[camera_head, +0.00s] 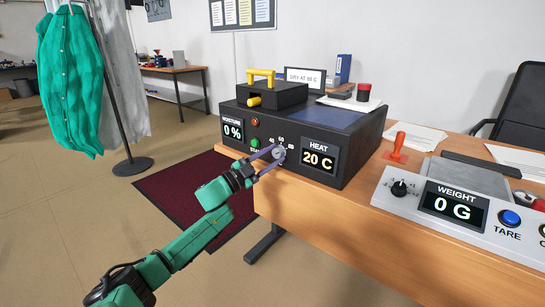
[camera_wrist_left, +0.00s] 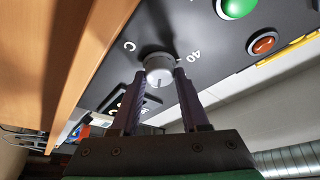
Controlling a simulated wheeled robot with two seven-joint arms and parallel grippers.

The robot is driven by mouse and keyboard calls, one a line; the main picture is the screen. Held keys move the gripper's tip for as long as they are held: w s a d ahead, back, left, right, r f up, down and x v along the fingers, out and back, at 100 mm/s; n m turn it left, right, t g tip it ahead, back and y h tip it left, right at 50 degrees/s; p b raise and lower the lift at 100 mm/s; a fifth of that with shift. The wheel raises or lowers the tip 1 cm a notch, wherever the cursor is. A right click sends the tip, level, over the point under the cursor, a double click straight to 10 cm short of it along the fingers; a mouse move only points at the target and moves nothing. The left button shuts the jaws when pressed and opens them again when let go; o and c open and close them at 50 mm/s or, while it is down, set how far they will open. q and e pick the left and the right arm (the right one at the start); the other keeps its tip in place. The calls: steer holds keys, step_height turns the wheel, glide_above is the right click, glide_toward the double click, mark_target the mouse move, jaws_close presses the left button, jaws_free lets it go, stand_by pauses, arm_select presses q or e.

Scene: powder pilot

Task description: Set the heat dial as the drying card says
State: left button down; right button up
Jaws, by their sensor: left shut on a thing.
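The heat dial (camera_head: 278,152) is a small round light-grey knob on the front of the dark dryer box (camera_head: 345,150). My left gripper (camera_head: 268,157) is shut on the dial, one finger on each side; in the left wrist view the dial (camera_wrist_left: 158,68) sits between the two fingertips. The heat display (camera_head: 318,160) reads 20 C and the moisture display (camera_head: 233,131) reads 0 %. The drying card (camera_head: 305,77) stands behind the dryer; its small text seems to read "DRY AT 55 C" or similar, the digits being unclear. My right gripper is not in view.
A green button (camera_head: 255,143) and a red lamp (camera_head: 255,122) sit left of the dial. The scale (camera_head: 455,205), reading 0 G, is on the table (camera_head: 375,195) to the right. A red stamp (camera_head: 398,145) lies between. A clothes rack with a green shirt (camera_head: 68,80) stands at left.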

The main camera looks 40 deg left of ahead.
arm_select(q)
steer(key=shift+f, duration=0.1)
steer(key=shift+c, duration=2.1)
jaws_free()
steer(key=shift+s+a+f, duration=0.1)
steer(key=shift+s+f, duration=0.05)
steer(key=shift+s, duration=0.4)
steer(key=p+v, duration=0.2)
steer(key=v, duration=1.1)
steer(key=shift+s, duration=0.2)
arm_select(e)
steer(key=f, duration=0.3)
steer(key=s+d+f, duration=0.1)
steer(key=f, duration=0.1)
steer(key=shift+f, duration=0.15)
arm_select(q)
steer(key=shift+a, duration=0.1)
